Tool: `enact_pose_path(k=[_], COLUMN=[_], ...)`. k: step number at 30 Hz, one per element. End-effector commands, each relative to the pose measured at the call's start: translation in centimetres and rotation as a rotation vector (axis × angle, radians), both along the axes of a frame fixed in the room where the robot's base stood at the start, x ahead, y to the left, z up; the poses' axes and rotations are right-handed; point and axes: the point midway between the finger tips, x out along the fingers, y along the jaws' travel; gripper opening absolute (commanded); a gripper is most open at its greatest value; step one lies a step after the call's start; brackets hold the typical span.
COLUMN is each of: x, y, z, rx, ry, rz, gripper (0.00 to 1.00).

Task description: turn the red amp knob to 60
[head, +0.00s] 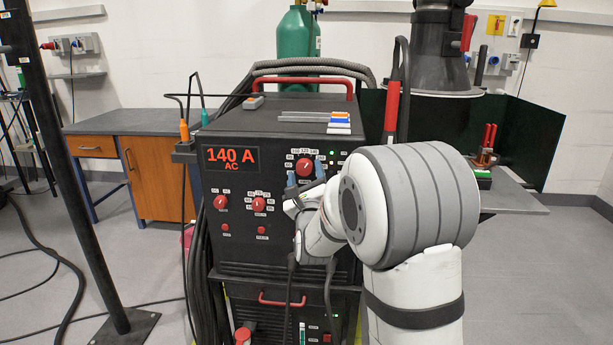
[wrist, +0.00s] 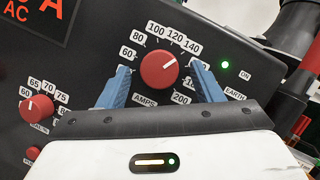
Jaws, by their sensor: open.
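The red amp knob (head: 304,167) is on the front panel of the black welding machine. In the wrist view the knob (wrist: 158,71) sits inside a ring of number labels from 60 to 200, and its white mark points up and right, toward 140. The display (head: 232,159) reads 140 A AC. My gripper (head: 306,176) is in front of the panel at the knob. In the wrist view its two blue fingers (wrist: 160,74) are open, one on each side of the knob, with a visible gap on both sides. The 60 label (wrist: 127,52) shows by the left finger.
Smaller red knobs (head: 259,204) sit lower left on the panel; one also shows in the wrist view (wrist: 38,107). A green light (wrist: 225,65) is right of the amp knob. Cables (head: 196,235) hang along the machine's left side. A bench (head: 510,193) stands at right.

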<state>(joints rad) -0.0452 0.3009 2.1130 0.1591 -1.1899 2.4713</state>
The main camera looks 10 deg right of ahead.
Motion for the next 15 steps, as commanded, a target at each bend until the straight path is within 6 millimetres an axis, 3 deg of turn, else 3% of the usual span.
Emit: enact_pose_path(k=[6,15], x=[0.01,-0.01], y=[0.02,0.06], z=[-0.02,-0.03], rx=[0.0,0.0], ry=[0.001,0.001], rz=[0.001,0.001], gripper=[0.58,0.34])
